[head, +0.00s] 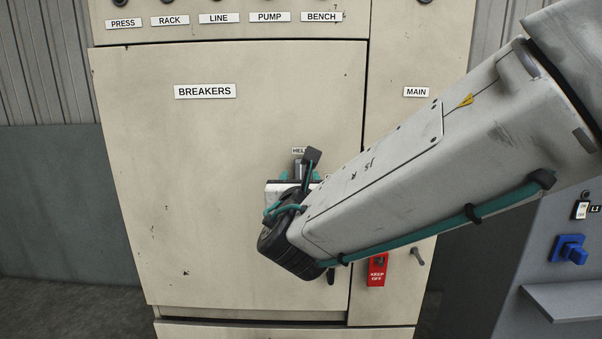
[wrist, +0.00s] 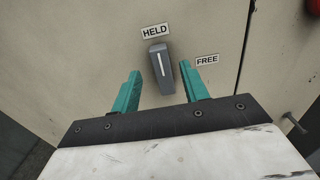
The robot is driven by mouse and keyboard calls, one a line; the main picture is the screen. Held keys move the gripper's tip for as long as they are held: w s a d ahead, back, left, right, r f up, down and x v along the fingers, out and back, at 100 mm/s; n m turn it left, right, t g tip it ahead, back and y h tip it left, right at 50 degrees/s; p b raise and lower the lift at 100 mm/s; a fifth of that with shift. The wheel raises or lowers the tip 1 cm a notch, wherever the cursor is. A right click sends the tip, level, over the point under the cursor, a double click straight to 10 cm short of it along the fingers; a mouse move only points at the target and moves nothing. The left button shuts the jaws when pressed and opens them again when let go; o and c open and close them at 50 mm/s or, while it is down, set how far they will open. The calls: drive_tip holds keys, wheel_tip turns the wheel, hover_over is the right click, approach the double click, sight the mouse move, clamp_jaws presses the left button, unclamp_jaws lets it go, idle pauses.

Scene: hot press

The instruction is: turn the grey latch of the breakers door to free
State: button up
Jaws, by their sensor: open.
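The breakers door (head: 200,180) is a large cream panel, and it looks closed. The grey latch (wrist: 161,69) shows in the wrist view with a white line along it, pointing up to the HELD label (wrist: 155,31). The FREE label (wrist: 207,60) is to its right. My gripper (wrist: 165,85) is open, with one teal finger on each side of the latch's lower part. I cannot tell whether either finger touches it. In the head view my arm and gripper (head: 299,175) hide most of the latch.
A red KEEP OFF tag (head: 377,271) hangs on the narrow MAIN panel (head: 400,150) at the right, near a small handle (head: 417,256). A grey cabinet with a blue knob (head: 570,250) stands further right. A row of labels (head: 220,19) runs above the door.

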sight(301, 171)
drive_tip(key=shift+w+d, duration=0.15)
drive_tip(key=shift+w, duration=2.05)
clamp_jaws()
